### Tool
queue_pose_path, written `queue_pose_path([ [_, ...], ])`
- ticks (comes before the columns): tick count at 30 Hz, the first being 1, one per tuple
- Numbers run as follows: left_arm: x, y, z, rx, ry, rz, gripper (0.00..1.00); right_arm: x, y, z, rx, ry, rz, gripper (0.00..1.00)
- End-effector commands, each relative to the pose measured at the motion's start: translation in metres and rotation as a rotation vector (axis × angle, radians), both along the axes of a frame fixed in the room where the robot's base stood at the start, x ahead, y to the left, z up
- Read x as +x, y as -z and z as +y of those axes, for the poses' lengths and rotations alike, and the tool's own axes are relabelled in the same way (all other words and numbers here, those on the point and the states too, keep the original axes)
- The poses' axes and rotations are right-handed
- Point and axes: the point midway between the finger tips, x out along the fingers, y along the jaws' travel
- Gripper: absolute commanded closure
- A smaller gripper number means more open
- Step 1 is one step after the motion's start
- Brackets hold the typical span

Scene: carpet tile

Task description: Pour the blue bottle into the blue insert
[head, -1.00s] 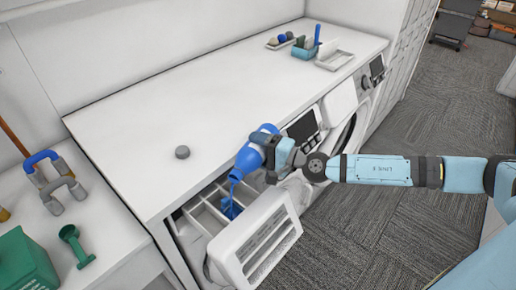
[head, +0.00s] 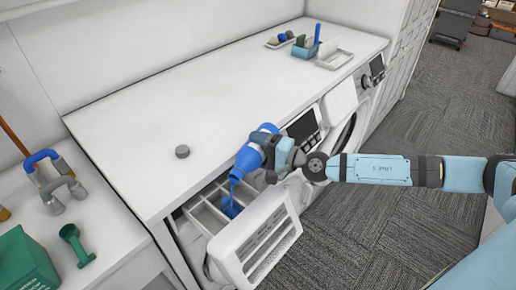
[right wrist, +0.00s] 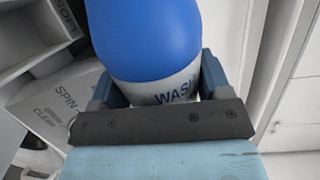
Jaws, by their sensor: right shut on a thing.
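The blue bottle (head: 250,157) is tilted with its mouth down over the open washer drawer (head: 207,214). A blue stream runs from its mouth into the blue insert (head: 230,207) in the drawer. My right gripper (head: 272,150) is shut around the bottle. The right wrist view shows the blue bottle (right wrist: 145,40) with a white "WASH" label between the fingers of my right gripper (right wrist: 158,88). The stream hides part of the insert. My left gripper is not in view.
A grey cap (head: 182,152) lies on the white counter (head: 130,130). A teal caddy (head: 305,48) and a white tray (head: 334,60) stand at its far end. A green box (head: 25,262) and a green scoop (head: 76,244) are at lower left. The counter's middle is clear.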

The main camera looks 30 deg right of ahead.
Motion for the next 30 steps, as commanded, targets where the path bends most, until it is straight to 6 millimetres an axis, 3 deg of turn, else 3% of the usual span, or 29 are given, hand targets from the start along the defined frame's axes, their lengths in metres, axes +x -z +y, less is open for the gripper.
queue_pose_path([
  [9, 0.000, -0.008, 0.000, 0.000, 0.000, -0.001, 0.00, 0.000, -0.017, 0.002, 0.157, -0.003, 0.105, 0.69],
  [23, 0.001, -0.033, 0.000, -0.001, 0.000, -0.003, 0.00, 0.000, -0.015, 0.001, 0.132, 0.000, 0.089, 0.69],
  [30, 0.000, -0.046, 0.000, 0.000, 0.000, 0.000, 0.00, -0.005, -0.036, 0.007, 0.355, 0.000, 0.245, 0.69],
])
